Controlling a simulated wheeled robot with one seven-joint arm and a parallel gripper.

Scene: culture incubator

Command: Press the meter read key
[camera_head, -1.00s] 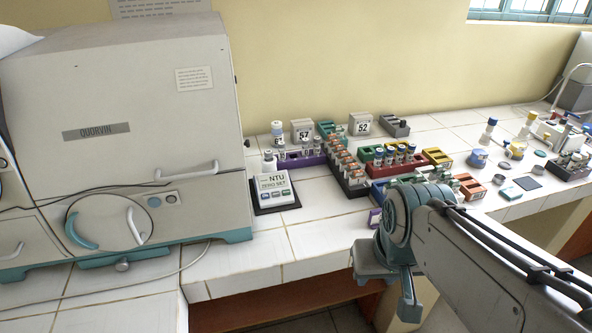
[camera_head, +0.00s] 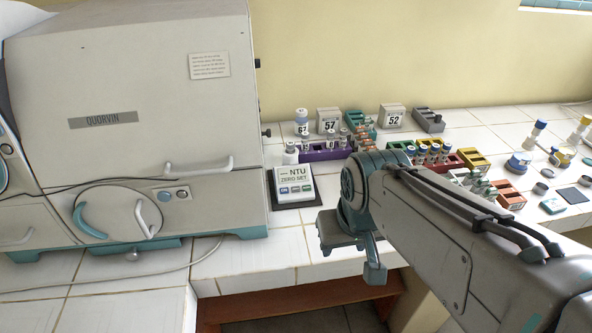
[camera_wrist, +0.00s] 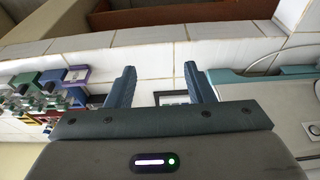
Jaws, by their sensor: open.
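The meter (camera_head: 293,184) is a small white box marked "NTU ZERO SET" on a dark pad on the tiled bench, right of the big incubator. It has a row of small keys (camera_head: 296,189) along its front; which one is the read key is too small to tell. My gripper (camera_head: 357,257) is in front of the bench edge, to the right of and nearer than the meter, apart from it. In the wrist view my gripper (camera_wrist: 158,80) is open and empty, with part of the meter (camera_wrist: 172,97) showing between its fingers, mostly hidden by the gripper body.
The incubator (camera_head: 130,110) fills the left side. Racks of vials, including a purple rack (camera_head: 318,154), and number blocks 57 (camera_head: 329,122) and 52 (camera_head: 393,117) stand behind and right of the meter. A cable (camera_head: 150,282) lies on the front tiles.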

